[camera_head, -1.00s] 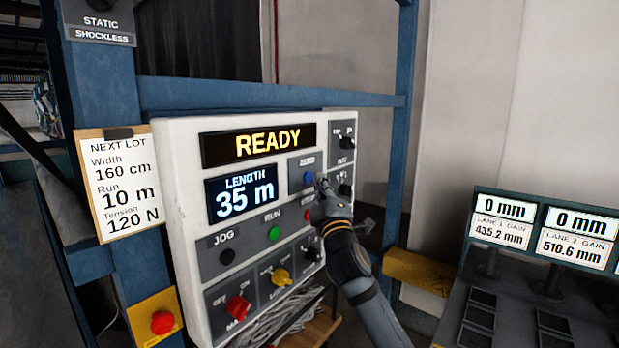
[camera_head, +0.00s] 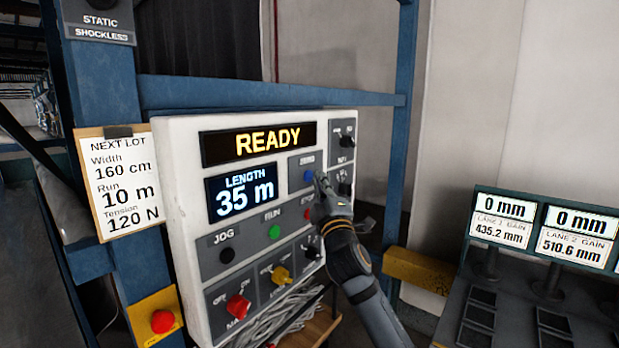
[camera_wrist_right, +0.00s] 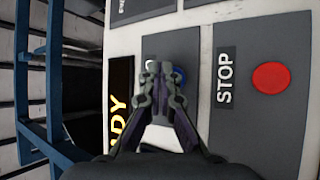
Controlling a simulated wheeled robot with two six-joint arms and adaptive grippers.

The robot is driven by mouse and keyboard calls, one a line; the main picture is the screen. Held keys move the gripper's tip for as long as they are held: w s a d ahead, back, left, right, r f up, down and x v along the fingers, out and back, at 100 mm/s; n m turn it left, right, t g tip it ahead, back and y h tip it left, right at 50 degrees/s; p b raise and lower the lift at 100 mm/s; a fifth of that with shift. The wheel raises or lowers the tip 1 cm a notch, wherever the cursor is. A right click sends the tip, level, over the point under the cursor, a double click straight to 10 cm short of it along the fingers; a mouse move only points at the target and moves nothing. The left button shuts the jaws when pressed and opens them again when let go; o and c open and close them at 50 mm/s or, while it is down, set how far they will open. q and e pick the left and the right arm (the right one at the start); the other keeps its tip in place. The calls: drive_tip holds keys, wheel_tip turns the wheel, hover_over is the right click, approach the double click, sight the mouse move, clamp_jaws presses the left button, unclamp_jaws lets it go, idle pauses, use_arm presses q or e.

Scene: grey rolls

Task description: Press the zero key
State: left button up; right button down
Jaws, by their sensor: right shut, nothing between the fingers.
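The zero key is a blue round button (camera_head: 308,175) on a grey plate of the white control panel (camera_head: 185,200), under a small ZERO label. In the right wrist view the blue key (camera_wrist_right: 180,76) shows partly behind the fingers. My right gripper (camera_head: 319,178) is shut and empty, its fingertips just right of the key in the head view. In the right wrist view the closed fingertips (camera_wrist_right: 160,72) lie over the key's plate; I cannot tell if they touch the key. The length display (camera_head: 242,193) reads 35 m and the top display (camera_head: 258,144) reads READY. My left gripper is not in view.
The red stop button (camera_wrist_right: 271,78) is close to the fingers, on the neighbouring plate. A green run button (camera_head: 274,232), black jog button (camera_head: 227,255) and several knobs sit lower on the panel. A lot card (camera_head: 118,182) hangs left; lane displays (camera_head: 503,220) stand right.

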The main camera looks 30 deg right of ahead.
drive_tip(key=shift+w, duration=0.15)
drive_tip(key=shift+w+a, duration=0.2)
drive_tip(key=shift+w, duration=0.1)
drive_tip(key=shift+w+a+p, duration=0.15)
drive_tip(key=shift+w+p, duration=0.2)
drive_tip(key=shift+p, duration=0.05)
idle(0.6)
idle(0.4)
drive_tip(key=shift+s+d+b, duration=0.3)
drive_tip(key=shift+s, duration=0.45)
